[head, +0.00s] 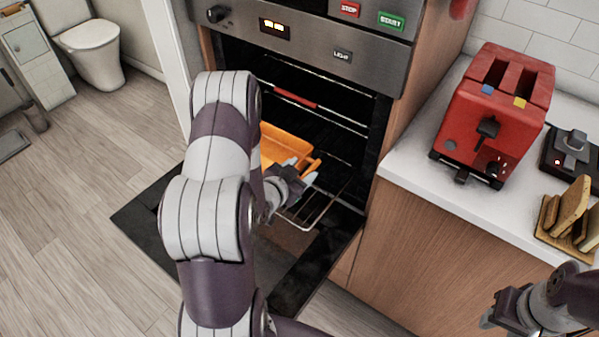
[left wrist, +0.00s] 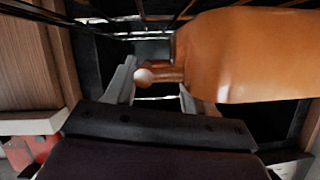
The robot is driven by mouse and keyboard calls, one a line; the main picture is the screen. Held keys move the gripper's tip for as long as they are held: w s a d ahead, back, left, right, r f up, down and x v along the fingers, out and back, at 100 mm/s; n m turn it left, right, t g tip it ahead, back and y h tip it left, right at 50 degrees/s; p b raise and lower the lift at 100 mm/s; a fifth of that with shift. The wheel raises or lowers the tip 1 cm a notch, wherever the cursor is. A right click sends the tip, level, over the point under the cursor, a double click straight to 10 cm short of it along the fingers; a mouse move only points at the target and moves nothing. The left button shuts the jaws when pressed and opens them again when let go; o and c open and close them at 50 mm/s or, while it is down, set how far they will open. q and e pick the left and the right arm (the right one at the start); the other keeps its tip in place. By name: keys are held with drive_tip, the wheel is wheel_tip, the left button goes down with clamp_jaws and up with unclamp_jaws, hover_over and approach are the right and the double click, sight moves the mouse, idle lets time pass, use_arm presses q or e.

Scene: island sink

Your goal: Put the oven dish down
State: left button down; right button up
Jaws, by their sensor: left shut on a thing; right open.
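The orange oven dish (head: 285,143) is inside the open oven, above a wire rack (head: 318,208). My left arm hides part of it in the head view. My left gripper (head: 298,177) is at the dish's near right side. In the left wrist view, the dish (left wrist: 255,55) fills the upper right. Its handle (left wrist: 165,73) lies between the fingers of my left gripper (left wrist: 158,85), which is shut on it. I cannot tell whether the dish touches the rack. My right gripper (head: 492,322) is open at the lower right, below the counter edge.
The oven door (head: 310,270) hangs open below the oven. A rack with a red strip (head: 295,98) sits higher inside. A red toaster (head: 495,115) and a toast rack (head: 565,222) stand on the white counter (head: 425,165) at right. The floor at left is clear.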

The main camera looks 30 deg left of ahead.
use_arm(q)
drive_tip(key=shift+c, duration=1.9)
unclamp_jaws()
drive_tip(key=shift+s, duration=0.1)
drive_tip(key=s+r+g, duration=0.1)
drive_tip(key=s+g, duration=0.1)
drive_tip(key=s, duration=0.1)
drive_tip(key=s+d+r+g, duration=0.1)
drive_tip(key=s, duration=0.2)
drive_tip(key=s+d+r+g, duration=0.1)
drive_tip(key=s+g, duration=0.1)
drive_tip(key=s, duration=0.1)
drive_tip(key=shift+s+r+g+y+p, duration=0.1)
drive_tip(key=shift+r+g+y+p, duration=0.05)
drive_tip(key=shift+g+y+p, duration=0.2)
drive_tip(key=s+d+r+n+g, duration=0.2)
drive_tip(key=s+d+r+g, duration=0.3)
drive_tip(key=d, duration=0.6)
drive_tip(key=s+g, duration=0.1)
drive_tip(key=s, duration=0.1)
drive_tip(key=shift+s+d, duration=0.2)
drive_tip(key=shift+s, duration=0.1)
